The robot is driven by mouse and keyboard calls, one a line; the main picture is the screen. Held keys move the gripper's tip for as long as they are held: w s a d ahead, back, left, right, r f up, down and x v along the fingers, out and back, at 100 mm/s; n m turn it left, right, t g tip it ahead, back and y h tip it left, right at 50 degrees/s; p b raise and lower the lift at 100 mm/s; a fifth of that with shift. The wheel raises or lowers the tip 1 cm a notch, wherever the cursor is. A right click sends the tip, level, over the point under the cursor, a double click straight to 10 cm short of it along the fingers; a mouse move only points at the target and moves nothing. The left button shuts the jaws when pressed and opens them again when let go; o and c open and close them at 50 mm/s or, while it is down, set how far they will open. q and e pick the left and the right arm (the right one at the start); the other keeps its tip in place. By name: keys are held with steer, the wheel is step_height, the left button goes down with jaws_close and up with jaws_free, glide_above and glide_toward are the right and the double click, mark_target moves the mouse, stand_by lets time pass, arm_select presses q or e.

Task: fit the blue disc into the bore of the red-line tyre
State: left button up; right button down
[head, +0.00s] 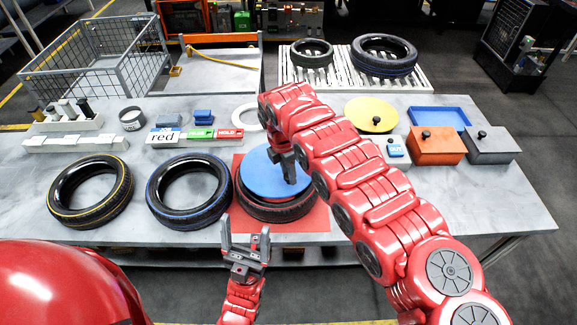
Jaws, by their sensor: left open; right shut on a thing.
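The blue disc (258,177) is flat over the tyre (272,212) that sits on the red mat (318,220). The disc covers most of the tyre's bore. The tyre's front wall shows below the disc; I cannot make out its line colour. I cannot tell whether the disc rests in the bore or is just above it. My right gripper (289,168) points down at the disc and is shut on it, partly hidden by my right arm. My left gripper (246,236) is open and empty in front of the tyre, near the table's front edge.
A yellow-line tyre (91,212) and a blue-line tyre (152,195) lie to the left. A yellow disc (372,114), a blue tray (439,118) and lidded boxes (437,151) are at right. The table's front right is clear.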

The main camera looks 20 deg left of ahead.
steer(key=shift+s+f+b, duration=0.15)
steer(key=shift+f+b, duration=0.55)
steer(key=shift+b, duration=0.05)
steer(key=shift+f, duration=0.1)
steer(key=shift+f+b, duration=0.5)
steer(key=shift+b, duration=0.05)
steer(key=shift+c, duration=2.2)
jaws_free()
